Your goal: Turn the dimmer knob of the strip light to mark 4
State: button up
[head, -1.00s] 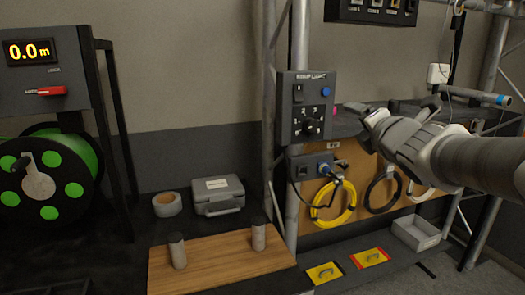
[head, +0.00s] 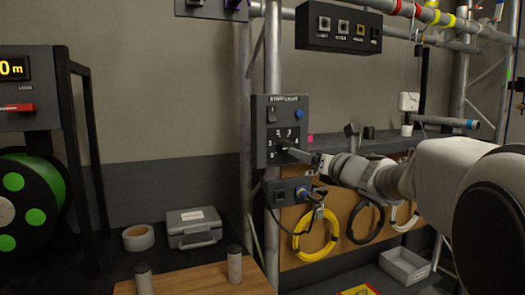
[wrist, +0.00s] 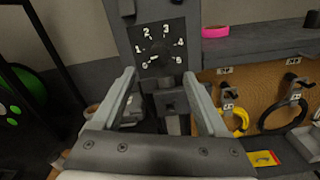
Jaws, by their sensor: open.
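The strip light box (head: 262,125) is a dark panel on the truss upright in the head view, with a switch, a blue button and a numbered dial. The dimmer knob (wrist: 158,62) is dark and sits in the middle of the dial face (wrist: 152,38) in the wrist view. A small pale mark shows at its left, but its exact setting is hard to read. My gripper (wrist: 160,76) is open, with one finger on each side of the knob's lower area. In the head view its fingers (head: 296,151) reach the panel's front at knob height and partly hide the knob. Contact cannot be told.
Below is a socket box (head: 288,192) with a blue plug and a coiled yellow cable (head: 316,236). A shelf (head: 350,145) stands to the right. A black switch box (head: 338,28) hangs above. A grey case (head: 194,228) lies lower left.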

aim_at(286, 147)
jog(key=x, duration=0.9)
jog(key=shift+w, duration=0.2)
jog(key=shift+a, duration=0.1)
grip_shut()
